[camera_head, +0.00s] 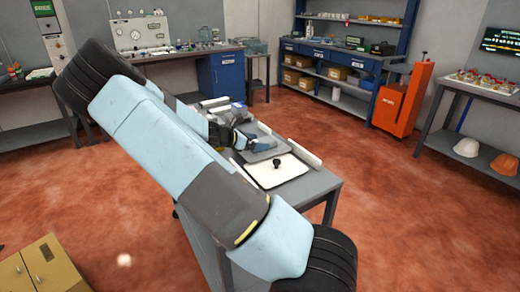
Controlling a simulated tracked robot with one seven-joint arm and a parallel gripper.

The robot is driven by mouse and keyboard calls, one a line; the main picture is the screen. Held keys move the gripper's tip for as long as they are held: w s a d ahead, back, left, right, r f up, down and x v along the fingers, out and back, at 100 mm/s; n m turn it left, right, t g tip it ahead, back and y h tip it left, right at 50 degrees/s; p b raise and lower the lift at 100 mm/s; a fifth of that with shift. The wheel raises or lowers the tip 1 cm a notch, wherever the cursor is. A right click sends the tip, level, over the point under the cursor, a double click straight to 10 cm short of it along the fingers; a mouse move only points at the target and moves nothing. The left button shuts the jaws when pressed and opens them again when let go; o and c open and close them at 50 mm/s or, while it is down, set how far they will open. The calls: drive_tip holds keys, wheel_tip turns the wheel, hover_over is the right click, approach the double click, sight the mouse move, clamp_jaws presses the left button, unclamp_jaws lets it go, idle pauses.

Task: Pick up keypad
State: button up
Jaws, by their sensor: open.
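I cannot make out the keypad; it is either too small to tell or hidden behind my arm. My gripper (264,145) is small in the view, low over the middle of the grey worktable (318,187). It is open, and nothing shows clearly between its fingers. A grey tray-like panel (252,157) lies under and beside it. A pale flat panel with a dark edge (292,170) lies nearer, with a black knob (277,162) standing on it. My large light-blue arm link covers the left side of the worktable.
A blue cabinet (222,76) and bench stand behind. An orange cart (404,100) stands at the right, near a side table with hard hats (466,147). Red floor is clear right of the worktable.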

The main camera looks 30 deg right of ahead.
drive_tip(key=shift+d+f, duration=0.25)
drive_tip(key=shift+d, duration=0.35)
drive_tip(key=shift+c, duration=0.2)
